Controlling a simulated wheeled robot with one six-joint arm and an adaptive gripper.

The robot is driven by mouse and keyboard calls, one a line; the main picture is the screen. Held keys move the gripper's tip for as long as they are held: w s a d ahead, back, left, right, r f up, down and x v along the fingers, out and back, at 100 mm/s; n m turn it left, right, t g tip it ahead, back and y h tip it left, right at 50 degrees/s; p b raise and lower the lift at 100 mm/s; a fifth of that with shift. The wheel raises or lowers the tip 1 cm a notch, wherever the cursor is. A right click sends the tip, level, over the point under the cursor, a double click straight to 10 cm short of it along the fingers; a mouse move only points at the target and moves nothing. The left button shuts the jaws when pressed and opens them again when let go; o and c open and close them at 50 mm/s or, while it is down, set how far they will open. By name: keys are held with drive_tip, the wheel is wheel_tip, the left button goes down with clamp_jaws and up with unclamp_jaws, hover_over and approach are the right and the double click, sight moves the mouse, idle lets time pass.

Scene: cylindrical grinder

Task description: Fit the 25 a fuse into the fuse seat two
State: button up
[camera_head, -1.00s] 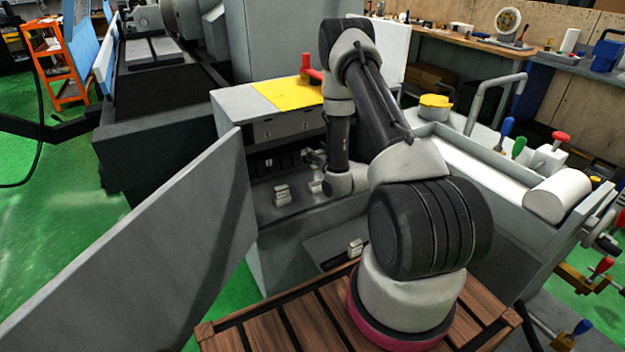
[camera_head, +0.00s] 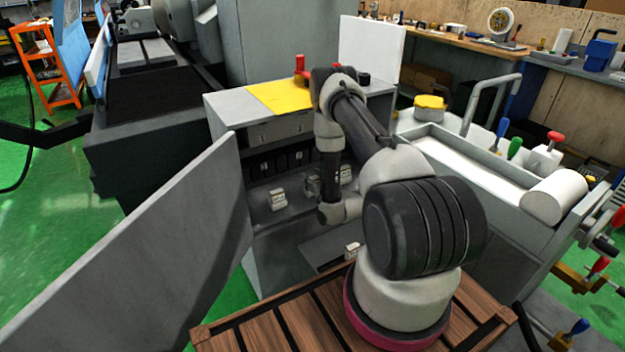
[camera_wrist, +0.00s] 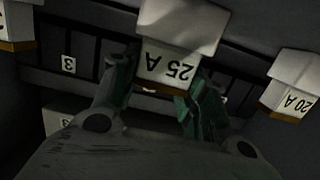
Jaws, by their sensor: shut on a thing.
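The 25 A fuse (camera_wrist: 178,65) is a pale block with a black label, upside down in the wrist view. My gripper (camera_wrist: 162,88) has its two greenish fingers on either side of it and is shut on it. In the head view my gripper (camera_head: 313,185) is low over the shelf in the open cabinet, and the held fuse is hard to make out there. Dark fuse seats (camera_head: 290,160) line the cabinet's back. The wrist view shows a tag reading 3 (camera_wrist: 68,65) by the dark slots; I cannot make out a tag for seat two.
A 20 A fuse (camera_wrist: 291,84) stands right of the held one in the wrist view; another block (camera_wrist: 14,25) is cut off at left. The head view shows loose blocks left (camera_head: 278,200) and right (camera_head: 346,174) of my gripper. The cabinet's open door (camera_head: 150,250) blocks the left.

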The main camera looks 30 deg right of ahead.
drive_tip(key=shift+f, duration=0.15)
drive_tip(key=o, duration=1.1)
drive_tip(key=shift+r, duration=0.2)
drive_tip(key=s, duration=0.4)
drive_tip(key=s+r, duration=0.1)
drive_tip(key=s, duration=0.7)
drive_tip(key=shift+d+r, duration=0.15)
drive_tip(key=shift+r, duration=0.25)
